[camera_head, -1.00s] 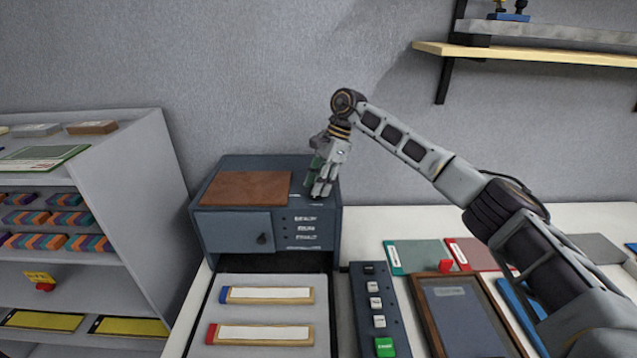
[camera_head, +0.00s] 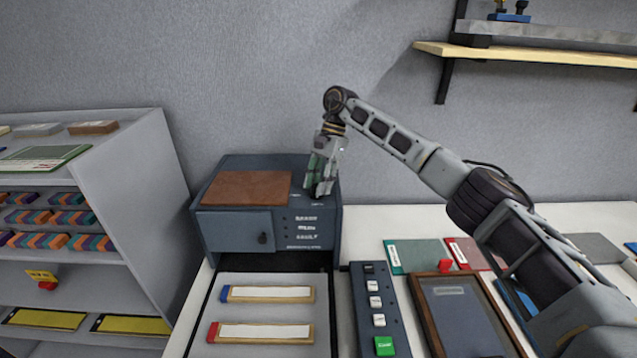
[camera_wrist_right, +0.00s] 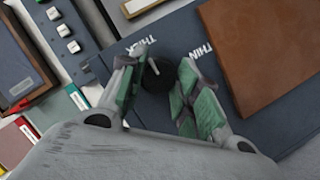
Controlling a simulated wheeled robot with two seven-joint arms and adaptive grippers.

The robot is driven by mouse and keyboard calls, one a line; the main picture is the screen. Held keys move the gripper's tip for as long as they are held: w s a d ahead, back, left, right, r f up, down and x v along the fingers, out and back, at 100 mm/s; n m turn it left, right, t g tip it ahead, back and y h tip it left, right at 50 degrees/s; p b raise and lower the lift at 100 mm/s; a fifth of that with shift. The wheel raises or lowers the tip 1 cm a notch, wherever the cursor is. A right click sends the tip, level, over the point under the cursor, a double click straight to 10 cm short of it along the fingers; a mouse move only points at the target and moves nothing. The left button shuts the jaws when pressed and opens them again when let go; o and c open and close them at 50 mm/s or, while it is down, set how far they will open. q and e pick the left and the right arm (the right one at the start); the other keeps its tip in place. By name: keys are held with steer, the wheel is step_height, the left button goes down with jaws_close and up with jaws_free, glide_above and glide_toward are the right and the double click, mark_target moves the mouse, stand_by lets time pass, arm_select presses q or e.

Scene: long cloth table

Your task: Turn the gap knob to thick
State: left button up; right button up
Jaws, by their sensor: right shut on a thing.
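The dark round gap knob (camera_wrist_right: 156,80) is on top of the blue-grey machine (camera_head: 222,222), between the fingers of my right gripper (camera_wrist_right: 159,72). Its pale pointer mark shows near the white THICK label (camera_wrist_right: 141,46); the THIN label (camera_wrist_right: 201,52) is to the right. My right gripper is shut on the knob, fingers pointing down. In the head view the right gripper (camera_head: 319,188) is at the right of the machine's top and hides the knob. My left gripper is not in view.
A brown pad (camera_head: 247,188) lies on the machine's top beside the gripper. A button panel (camera_head: 388,320) and a framed board (camera_head: 462,318) lie in front on the table. A grey shelf unit (camera_head: 140,165) stands at left.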

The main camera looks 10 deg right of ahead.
steer(key=o, duration=1)
steer(key=shift+r, duration=0.1)
steer(key=shift+v, duration=5.95)
